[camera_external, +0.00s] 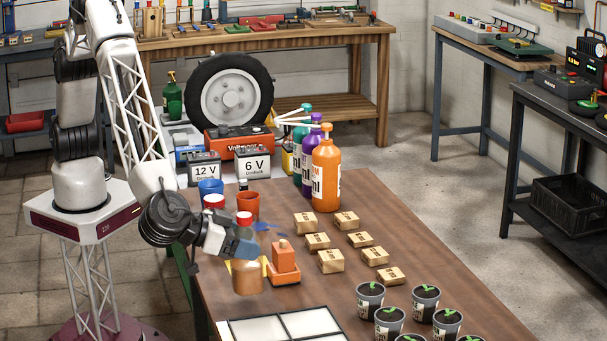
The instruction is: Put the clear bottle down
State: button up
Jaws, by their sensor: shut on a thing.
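The clear bottle (247,279) seems to be the upright one with a red cap and a brown lower band, over the left part of the brown table (375,240). My gripper (248,266) is shut on it, with yellow-orange fingers at its sides. My gripper's grey-blue body hides the bottle's middle. I cannot tell whether its base touches the table. An orange block-like thing (284,263) stands close to its right.
A second red cap (213,201), a blue cup (210,191) and a red-brown cup (247,205) are just behind. Large pump bottles (326,178) stand farther back. Small boxes (331,261), potted seedlings (369,300) and a white-panelled tray (283,326) crowd the right and front.

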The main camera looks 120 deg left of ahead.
jog(key=shift+f, duration=1.75)
jog(key=shift+f, duration=0.1)
jog(key=o, duration=1.1)
jog(key=shift+c, duration=0.2)
jog(key=shift+d, duration=0.1)
jog(key=v, duration=1.2)
